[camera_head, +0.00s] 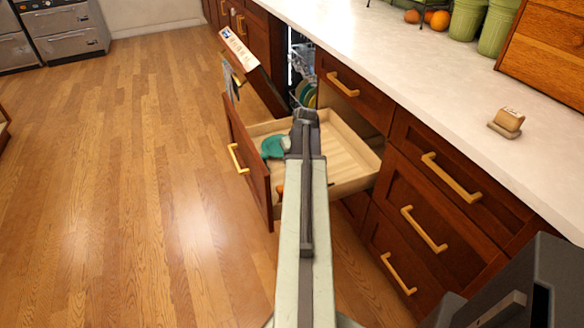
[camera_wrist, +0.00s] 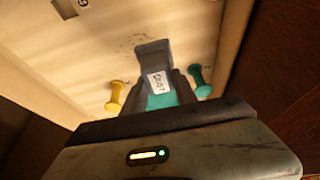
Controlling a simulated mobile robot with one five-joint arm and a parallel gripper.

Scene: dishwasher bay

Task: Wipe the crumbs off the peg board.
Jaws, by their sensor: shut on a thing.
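My gripper (camera_wrist: 160,88) is shut on a grey duster (camera_wrist: 153,52) with a white label that seems to read "DUST"; a teal part shows between the jaws. In the wrist view it is over a pale wooden surface, probably the peg board (camera_wrist: 60,75), with dark specks, likely crumbs (camera_wrist: 137,39), around its far end. A yellow peg (camera_wrist: 115,97) is on the left and a teal peg (camera_wrist: 200,82) on the right. I cannot tell whether the duster touches the board. In the head view my gripper (camera_head: 305,118) is above the open drawer (camera_head: 350,185).
A teal item (camera_head: 273,147) lies in the drawer, left of my arm. The drawer front (camera_head: 247,160) stands out over the floor. Closed drawers and a white counter (camera_head: 430,75) are on the right, with a small wooden block (camera_head: 508,120) on top. The wooden floor at left is clear.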

